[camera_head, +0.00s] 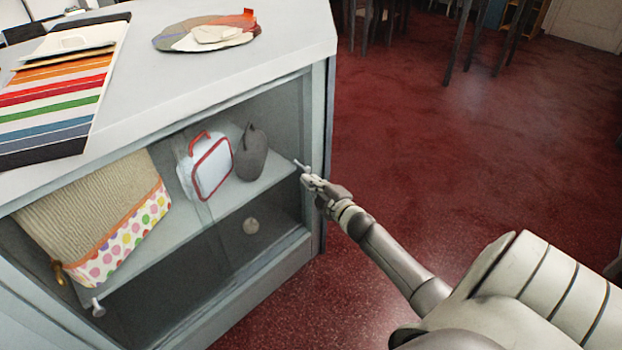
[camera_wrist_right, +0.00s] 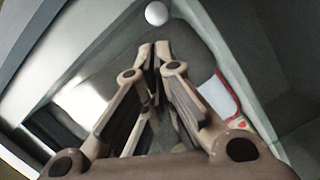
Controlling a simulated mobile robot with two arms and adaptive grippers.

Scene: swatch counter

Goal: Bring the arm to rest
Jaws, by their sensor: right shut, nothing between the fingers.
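My right gripper (camera_head: 308,178) is at the right end of the counter's glass front, by the cabinet's upright edge. In the right wrist view its fingers (camera_wrist_right: 153,48) are together at the tips, with nothing between them. A small pale peg or knob shows at the fingertips in the head view; I cannot tell whether they touch it. A white round thing (camera_wrist_right: 156,13) sits just beyond the tips in the wrist view. My right arm reaches in from the lower right. My left gripper is not in view.
The cabinet shelf holds a white case with red trim (camera_head: 212,168), a grey bag (camera_head: 251,153) and a woven basket (camera_head: 90,205) with a dotted band. A pale knob (camera_head: 98,308) is at lower left. Swatches (camera_head: 55,95) lie on the countertop (camera_head: 150,90). The red floor (camera_head: 450,150) at right is open.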

